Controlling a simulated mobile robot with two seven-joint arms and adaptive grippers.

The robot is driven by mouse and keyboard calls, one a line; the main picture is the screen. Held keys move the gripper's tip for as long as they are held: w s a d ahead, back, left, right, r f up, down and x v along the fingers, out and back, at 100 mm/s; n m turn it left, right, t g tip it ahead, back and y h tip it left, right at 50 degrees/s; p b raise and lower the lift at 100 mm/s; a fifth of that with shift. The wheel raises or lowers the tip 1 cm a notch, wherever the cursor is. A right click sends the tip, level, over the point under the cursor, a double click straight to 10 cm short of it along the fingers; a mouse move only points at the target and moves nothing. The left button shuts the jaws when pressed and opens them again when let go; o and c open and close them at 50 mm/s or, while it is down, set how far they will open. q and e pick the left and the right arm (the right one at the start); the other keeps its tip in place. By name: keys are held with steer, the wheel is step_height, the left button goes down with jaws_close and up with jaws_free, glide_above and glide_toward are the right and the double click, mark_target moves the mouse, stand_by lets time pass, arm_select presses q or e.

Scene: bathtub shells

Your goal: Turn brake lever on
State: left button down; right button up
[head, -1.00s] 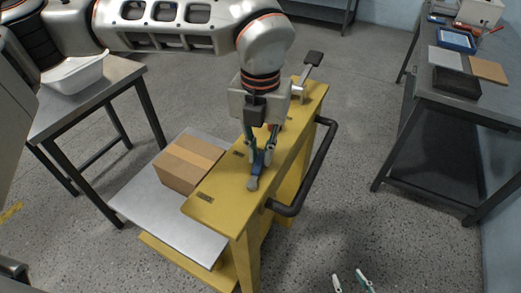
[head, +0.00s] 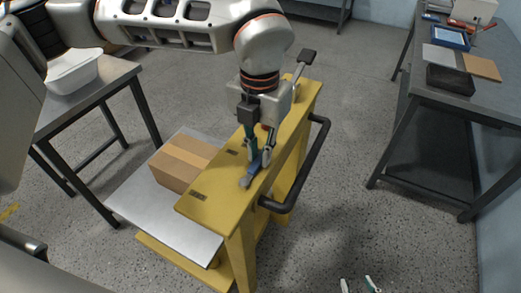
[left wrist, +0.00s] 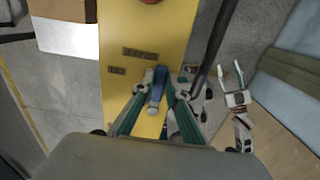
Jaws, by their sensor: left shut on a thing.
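The brake lever is a short blue handle with a grey rounded end (head: 245,182) on the yellow top plate of a cart (head: 211,201). In the left wrist view the lever (left wrist: 156,90) lies over the yellow plate, between the green-lined fingers. My left gripper (head: 260,160) reaches down from above and is shut on the lever; the fingers hide part of it.
A cardboard box (head: 184,164) sits on the cart's grey platform (head: 150,215). A black push bar (head: 310,170) runs along the cart's right side. A second lever with a black pad (head: 307,56) stands at the far end. Tables flank the cart; open floor lies right.

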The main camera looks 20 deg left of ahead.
mark_target(260, 158)
arm_select(q)
steer(key=c, duration=2)
jaws_free()
steer(key=shift+r, duration=0.1)
step_height(260, 158, up, 12)
steer(key=shift+f, duration=0.1)
